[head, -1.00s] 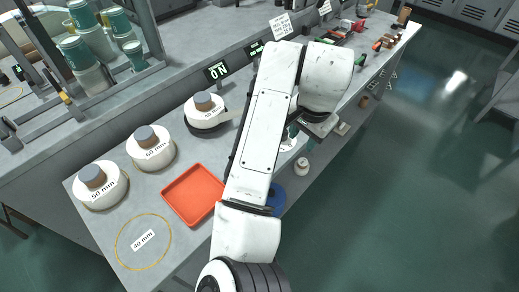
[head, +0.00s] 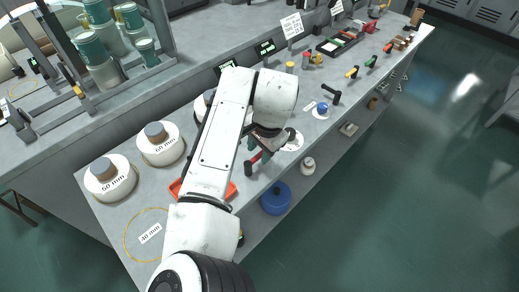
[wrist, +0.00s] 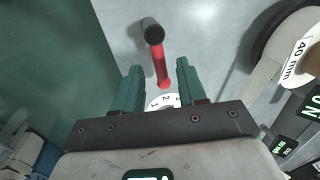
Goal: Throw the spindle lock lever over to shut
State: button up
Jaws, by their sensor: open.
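The lever (head: 254,160) has a red shaft and a black knob, and it stands on the bench beside the orange tray. In the wrist view the red lever (wrist: 160,62) rises between the two teal fingers, its black knob beyond the tips. Its foot meets a white numbered dial (wrist: 163,101). My gripper (wrist: 159,72) is open, with a finger on each side of the lever and gaps visible. In the head view my arm covers most of my gripper (head: 258,142). Whether the lever is at its shut end I cannot tell.
The orange tray (head: 176,189) is partly behind my arm. White weights (head: 110,178) marked 50 mm and 60 mm stand at the left. A blue lidded pot (head: 276,198) is on the lower shelf. Other levers (head: 333,95) line the bench at the back right.

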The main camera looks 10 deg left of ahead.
jog(key=shift+a+f, duration=0.1)
jog(key=shift+f, duration=0.5)
jog(key=shift+c, duration=0.5)
grip_shut()
